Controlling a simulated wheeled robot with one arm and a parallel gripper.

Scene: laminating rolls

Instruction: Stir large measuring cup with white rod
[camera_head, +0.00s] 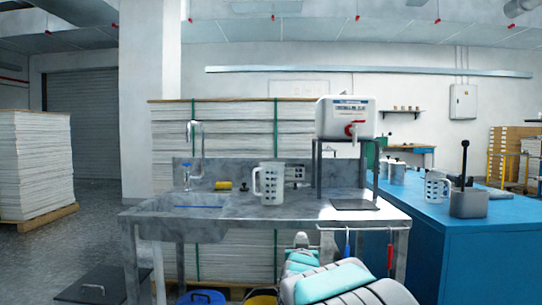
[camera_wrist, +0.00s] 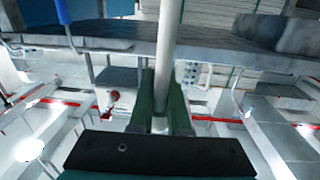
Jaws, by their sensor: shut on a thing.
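My gripper (camera_wrist: 161,112) shows in the wrist view with its two green fingers shut on a white rod (camera_wrist: 169,45). The rod runs from between the fingers toward the top of that view. The gripper and rod do not show in the head view. A large white measuring cup (camera_head: 268,186) with a handle and dark markings stands upright on the grey steel sink bench (camera_head: 330,213), right of the basin.
A smaller measuring cup (camera_head: 434,188) and a grey container (camera_head: 468,202) with a black handle stand on the blue cabinet (camera_head: 490,240) at right. A water tank (camera_head: 345,118) stands on a raised stand. A tap (camera_head: 196,150) and yellow sponge (camera_head: 223,186) are at the left.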

